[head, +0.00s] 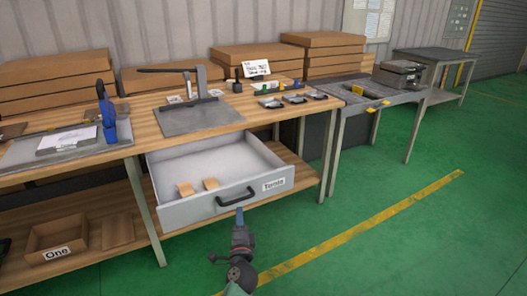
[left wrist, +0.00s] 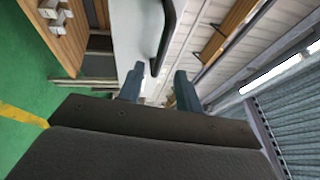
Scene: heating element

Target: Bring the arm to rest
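My left gripper (head: 239,212) is in front of and just below the black handle (head: 236,195) of an open grey drawer (head: 172,216). In the left wrist view its two fingers (left wrist: 158,84) stand apart with nothing held between them. The handle (left wrist: 166,38) shows beyond the fingertips there and appears apart from them. The drawer is pulled out under the wooden workbench (head: 150,130). My right gripper is not in view.
On the bench are a grey plate with a dark arm-like fixture (head: 198,115), a blue tool (head: 106,112) and several small black trays (head: 295,98). Cardboard boxes (head: 55,85) stand behind. A grey table (head: 350,98) is to the right. The green floor at the lower right is clear.

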